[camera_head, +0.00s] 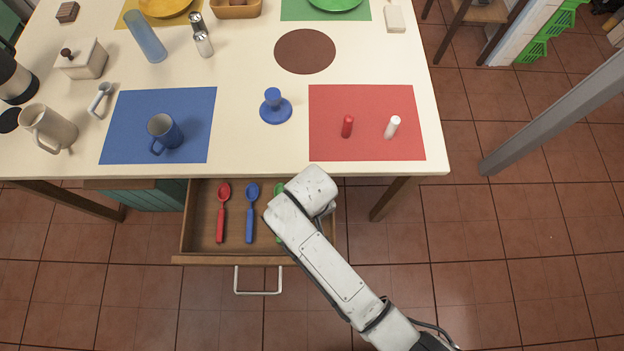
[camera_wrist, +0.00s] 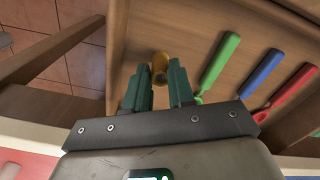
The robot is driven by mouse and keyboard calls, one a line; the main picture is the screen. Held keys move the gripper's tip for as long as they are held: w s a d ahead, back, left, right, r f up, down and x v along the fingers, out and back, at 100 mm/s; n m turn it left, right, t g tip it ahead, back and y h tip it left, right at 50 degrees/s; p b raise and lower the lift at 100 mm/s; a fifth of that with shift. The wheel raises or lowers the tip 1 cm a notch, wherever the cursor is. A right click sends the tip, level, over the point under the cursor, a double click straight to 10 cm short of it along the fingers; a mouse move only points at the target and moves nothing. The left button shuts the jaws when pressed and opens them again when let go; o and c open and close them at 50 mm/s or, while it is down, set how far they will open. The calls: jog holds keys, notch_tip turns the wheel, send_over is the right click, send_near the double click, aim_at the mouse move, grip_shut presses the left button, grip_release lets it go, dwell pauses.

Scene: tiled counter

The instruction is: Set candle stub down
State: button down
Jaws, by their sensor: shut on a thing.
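I cannot tell whether the stub touches that floor. In the head view my white arm hides both the gripper and the stub, over the right part of the drawer (camera_head: 232,251).
The drawer holds a red spoon (camera_head: 221,215), a blue spoon (camera_head: 250,215) and a partly hidden green spoon (camera_wrist: 219,63). The counter (camera_head: 240,140) above bears a blue mat (camera_head: 190,105), a red mat (camera_head: 367,105) and a blue candle holder (camera_head: 276,110).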

jog(key=shift+f, duration=0.5)
jog(key=shift+f, duration=0.2)
jog(key=c, duration=1)
grip_release()
jog(key=shift+o, duration=0.2)
jog(key=shift+r, duration=0.1)
notch_tip(320, 180, up, 12)
jog(key=shift+p, duration=0.45)
jog(key=shift+r, duration=0.1)
